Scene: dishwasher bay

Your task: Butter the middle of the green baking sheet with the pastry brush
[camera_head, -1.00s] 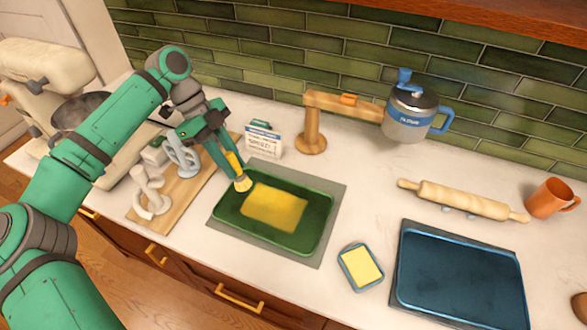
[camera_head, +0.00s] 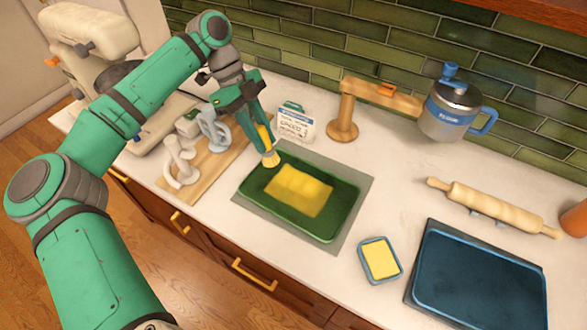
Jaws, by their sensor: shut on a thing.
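The green baking sheet (camera_head: 340,210) lies on a grey mat (camera_head: 364,184) on the counter. A yellow buttered patch (camera_head: 299,191) covers its middle. My gripper (camera_head: 262,127) is shut on the pastry brush (camera_head: 266,140), which has a yellow handle and pale bristles pointing down. The bristles are at the sheet's back left corner, beside the yellow patch. I cannot tell whether they touch the sheet. A small blue-rimmed dish of butter (camera_head: 380,259) stands to the right of the sheet, near the counter's front.
A blue baking sheet (camera_head: 480,280) lies at the right, with a rolling pin (camera_head: 493,208) behind it. A labelled carton (camera_head: 296,122) and a wooden stand (camera_head: 346,112) with a blue-lidded jug (camera_head: 452,108) stand at the back. Mixer attachments rest on a wooden board (camera_head: 212,166) at left, near a cream mixer (camera_head: 92,38).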

